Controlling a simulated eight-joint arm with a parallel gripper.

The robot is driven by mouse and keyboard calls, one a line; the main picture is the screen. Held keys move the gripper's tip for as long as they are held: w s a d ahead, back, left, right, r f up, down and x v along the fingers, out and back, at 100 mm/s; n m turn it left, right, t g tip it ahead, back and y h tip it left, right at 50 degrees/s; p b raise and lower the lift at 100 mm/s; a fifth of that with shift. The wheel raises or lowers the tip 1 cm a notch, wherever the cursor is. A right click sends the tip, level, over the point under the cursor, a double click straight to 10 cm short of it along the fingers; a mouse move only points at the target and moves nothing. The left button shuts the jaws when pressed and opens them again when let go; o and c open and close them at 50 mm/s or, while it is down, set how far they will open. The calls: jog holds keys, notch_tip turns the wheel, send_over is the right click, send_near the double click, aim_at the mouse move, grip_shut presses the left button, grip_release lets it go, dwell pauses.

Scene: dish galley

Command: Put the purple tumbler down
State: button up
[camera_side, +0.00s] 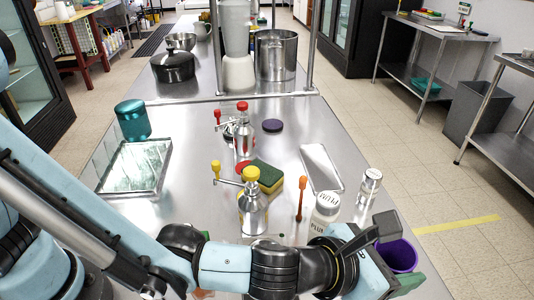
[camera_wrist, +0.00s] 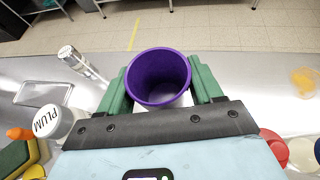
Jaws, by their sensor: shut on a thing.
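The purple tumbler (camera_wrist: 158,78) is held between the two green fingers of my gripper (camera_wrist: 160,88) in the wrist view. Its open mouth faces the wrist camera and its inside looks empty. In the side view the purple tumbler (camera_side: 399,254) shows at the lower right, partly hidden behind my gripper (camera_side: 402,268). It is near the right edge of the steel table (camera_side: 215,215). I cannot tell whether its base touches the table.
A jar marked PLUM (camera_side: 324,212) and a clear shaker (camera_side: 368,187) stand close to the gripper. A teal canister (camera_side: 132,120) stands at the far left.

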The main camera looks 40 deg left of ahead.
jog(key=shift+f, duration=4)
jog(key=shift+f, duration=0.55)
jog(key=o, duration=1.1)
jog(key=shift+s+a+r, duration=0.2)
jog(key=shift+s, duration=0.2)
jog(key=shift+v, duration=1.15)
jog(key=shift+w+r, duration=0.15)
jog(key=shift+r, duration=3.3)
